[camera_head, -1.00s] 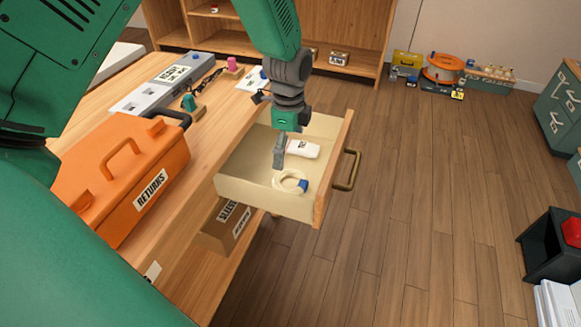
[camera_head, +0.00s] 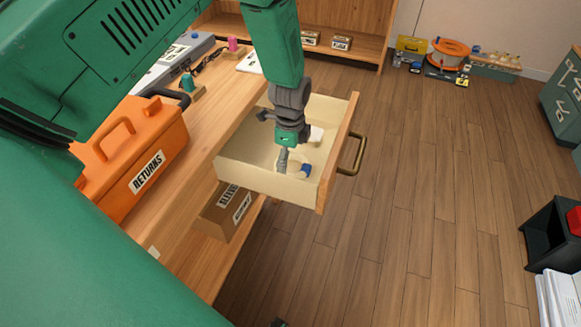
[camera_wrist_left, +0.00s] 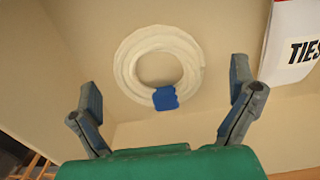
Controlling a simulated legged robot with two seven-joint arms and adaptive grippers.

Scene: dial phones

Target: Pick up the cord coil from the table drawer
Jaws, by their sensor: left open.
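The cord coil is a cream ring with a blue clip. In the left wrist view the coil (camera_wrist_left: 128,62) lies on the drawer floor, ahead of and between the fingers, touching neither as far as I can see. In the head view only its blue clip (camera_head: 305,170) shows well; the gripper hides most of the ring. The table drawer (camera_head: 262,182) is pulled out. My left gripper (camera_head: 283,160) points down into the drawer above the coil, open and empty; its two spread fingers show in the left wrist view (camera_wrist_left: 166,82).
A white packet (camera_wrist_left: 292,42) marked "TIES" lies in the drawer near the coil. The drawer front (camera_head: 337,155) has a brass handle (camera_head: 353,154). An orange RETURNS box (camera_head: 135,160) stands on the table at left.

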